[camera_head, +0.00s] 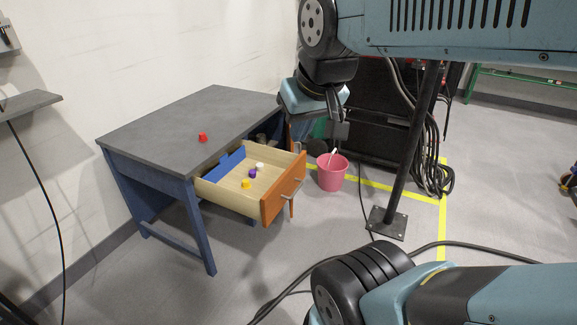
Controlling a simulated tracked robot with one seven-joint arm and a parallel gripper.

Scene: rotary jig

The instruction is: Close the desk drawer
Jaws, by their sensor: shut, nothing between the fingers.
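The desk (190,118) has a grey top and blue legs and stands against the wall on the left. Its drawer (219,194) is pulled well out, with light wood sides and an orange front (283,188) with a metal handle (288,196). My gripper (334,150) hangs in the air to the right of the drawer and appears above the drawer front. It is shut and empty, and looks apart from the drawer. Its fingertips are small and hard to make out.
A small red object (202,137) sits on the desk top. A pink bucket (331,177) stands on the floor right of the drawer. A black post (408,150) with a base plate and hanging cables stand further right. Cables cross the floor in front.

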